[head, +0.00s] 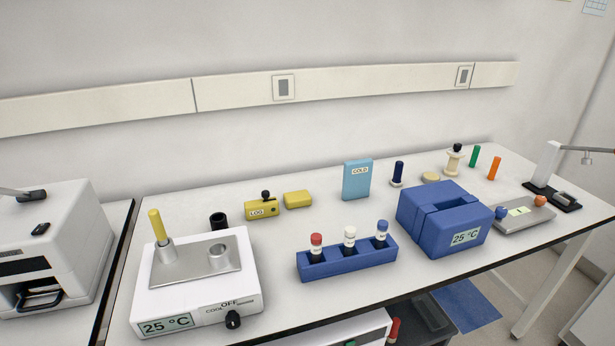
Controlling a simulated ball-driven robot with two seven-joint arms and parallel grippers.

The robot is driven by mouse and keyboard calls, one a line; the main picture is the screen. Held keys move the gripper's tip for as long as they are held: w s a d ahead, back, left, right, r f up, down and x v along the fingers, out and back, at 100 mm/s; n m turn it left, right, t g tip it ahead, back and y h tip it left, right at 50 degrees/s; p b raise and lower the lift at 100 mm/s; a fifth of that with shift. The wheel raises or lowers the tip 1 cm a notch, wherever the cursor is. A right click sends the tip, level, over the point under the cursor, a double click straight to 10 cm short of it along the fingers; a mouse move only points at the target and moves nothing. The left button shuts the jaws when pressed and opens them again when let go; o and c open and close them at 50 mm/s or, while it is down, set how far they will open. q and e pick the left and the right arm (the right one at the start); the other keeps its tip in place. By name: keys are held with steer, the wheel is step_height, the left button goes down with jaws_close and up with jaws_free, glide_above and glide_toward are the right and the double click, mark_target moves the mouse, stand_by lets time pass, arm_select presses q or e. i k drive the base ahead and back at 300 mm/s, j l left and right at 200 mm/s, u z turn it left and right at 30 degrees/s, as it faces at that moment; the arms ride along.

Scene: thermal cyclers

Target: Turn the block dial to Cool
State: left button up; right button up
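The block dial (233,320) is a small black knob on the front right of a white block unit (196,292). The unit stands at the near left of the white bench. COOL is printed to the upper left of the dial and OFF above it. A label to the right is too small to read. The dial's pointer is too small to read for certain. The unit's display (166,326) reads 25 °C. Neither of my grippers is in view.
A blue rack (347,262) with three capped tubes stands right of the unit. A blue box (440,218) reading 25 °C is farther right. A black cup (218,222) and yellow LOG block (262,209) stand behind. A white machine (50,245) is at left. Bench between unit and rack is clear.

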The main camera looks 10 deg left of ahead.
mark_target(233, 321)
steer(key=u, duration=0.95)
steer(key=i+l+u, duration=0.15)
steer(key=l, duration=0.55)
steer(key=l+u, duration=0.15)
steer(key=l, duration=0.55)
